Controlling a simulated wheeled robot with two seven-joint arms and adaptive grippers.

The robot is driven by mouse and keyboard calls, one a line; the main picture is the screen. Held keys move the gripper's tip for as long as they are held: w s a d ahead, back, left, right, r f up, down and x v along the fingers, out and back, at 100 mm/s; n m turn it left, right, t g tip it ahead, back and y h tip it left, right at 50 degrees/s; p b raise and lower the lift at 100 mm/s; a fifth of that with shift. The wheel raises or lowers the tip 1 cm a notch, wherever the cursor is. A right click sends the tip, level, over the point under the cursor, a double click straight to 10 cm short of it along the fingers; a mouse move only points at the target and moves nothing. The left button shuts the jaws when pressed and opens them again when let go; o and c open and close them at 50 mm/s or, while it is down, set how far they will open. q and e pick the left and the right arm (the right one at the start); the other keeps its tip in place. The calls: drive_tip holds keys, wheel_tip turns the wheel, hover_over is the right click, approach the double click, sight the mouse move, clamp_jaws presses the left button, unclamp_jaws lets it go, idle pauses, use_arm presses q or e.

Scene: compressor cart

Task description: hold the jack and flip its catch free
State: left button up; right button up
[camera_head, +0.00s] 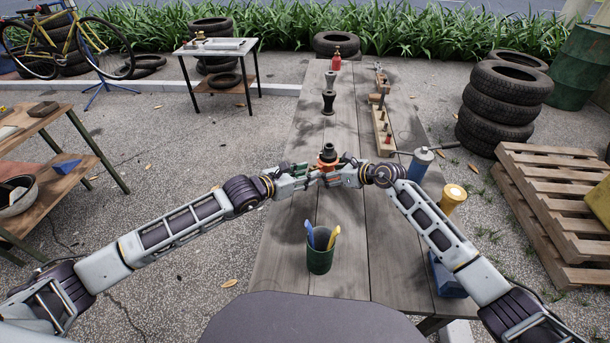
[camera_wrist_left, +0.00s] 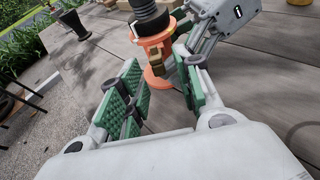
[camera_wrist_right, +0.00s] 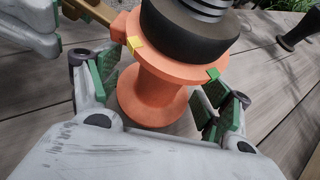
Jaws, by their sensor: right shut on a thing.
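The jack (camera_head: 328,151) stands upright on the long table, with an orange flanged body (camera_wrist_right: 152,92) and a black ribbed top. My right gripper (camera_wrist_right: 160,88) has its green pads on opposite sides of the orange body, below the upper flange. A small brass-coloured piece (camera_wrist_left: 182,68), which looks like the catch, sticks out from the jack's side. It also shows in the right wrist view (camera_wrist_right: 90,32). My left gripper (camera_wrist_left: 160,80) is open beside the jack, its right finger close to the brass piece; I cannot tell whether they touch. Yellow and green marks sit on the flange.
A green cup (camera_head: 320,260) with tools stands in front of my grippers. A blue canister (camera_head: 420,163) and a yellow-topped spool (camera_head: 453,197) stand near my right forearm. Black parts (camera_head: 328,101), a wooden block with pegs (camera_head: 383,132) and a red bottle (camera_head: 336,61) stand farther back.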

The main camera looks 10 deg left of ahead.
use_arm(q)
drive_tip(key=shift+s+a, duration=0.1)
drive_tip(key=v, duration=1.1)
drive_tip(key=shift+s+a+r, duration=0.2)
use_arm(e)
drive_tip(key=shift+d, duration=0.1)
idle(0.4)
idle(0.4)
drive_tip(key=o, duration=0.8)
drive_tip(key=shift+d, duration=0.1)
drive_tip(key=shift+v, duration=5.85)
use_arm(q)
drive_tip(key=shift+r, duration=0.15)
use_arm(e)
drive_tip(key=shift+s+r, duration=0.1)
drive_tip(key=shift+r, duration=0.1)
